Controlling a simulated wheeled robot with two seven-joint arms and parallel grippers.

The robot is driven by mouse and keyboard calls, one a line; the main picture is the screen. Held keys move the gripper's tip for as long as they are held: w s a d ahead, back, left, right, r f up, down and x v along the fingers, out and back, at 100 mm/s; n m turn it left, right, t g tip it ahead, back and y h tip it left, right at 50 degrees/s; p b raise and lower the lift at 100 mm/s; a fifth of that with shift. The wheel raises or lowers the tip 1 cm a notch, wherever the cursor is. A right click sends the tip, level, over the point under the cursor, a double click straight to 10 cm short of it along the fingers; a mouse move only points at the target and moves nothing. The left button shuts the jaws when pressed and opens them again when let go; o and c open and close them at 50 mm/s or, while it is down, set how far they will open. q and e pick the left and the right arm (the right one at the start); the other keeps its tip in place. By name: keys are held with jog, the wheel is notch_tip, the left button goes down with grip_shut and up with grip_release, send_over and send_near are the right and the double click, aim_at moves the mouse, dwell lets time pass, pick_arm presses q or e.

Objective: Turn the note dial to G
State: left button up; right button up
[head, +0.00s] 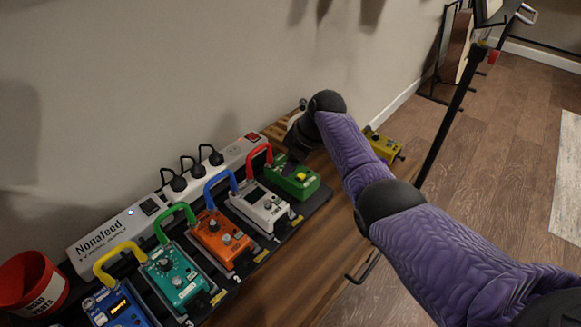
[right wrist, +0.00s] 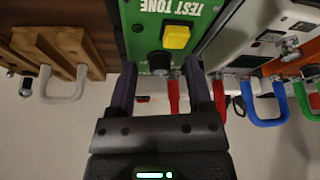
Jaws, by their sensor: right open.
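The green test-tone box (head: 297,184) stands at the far right end of the pedal row in the head view. The right wrist view shows its green face (right wrist: 150,18) with a yellow button (right wrist: 176,36) and a dark round knob (right wrist: 159,62), which looks like the note dial. My right gripper (head: 291,160) is at the box's back edge. In the right wrist view my right gripper (right wrist: 161,68) is open, its two fingers on either side of the knob. I cannot tell whether they touch it. No note letters are readable. My left gripper is out of view.
A white power strip (head: 118,226) runs along the wall. A yellow box (head: 383,146) lies to the right.

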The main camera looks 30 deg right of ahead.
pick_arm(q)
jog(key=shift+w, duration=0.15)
pick_arm(e)
jog(key=shift+r, duration=0.1)
jog(key=shift+c, duration=0.9)
grip_shut()
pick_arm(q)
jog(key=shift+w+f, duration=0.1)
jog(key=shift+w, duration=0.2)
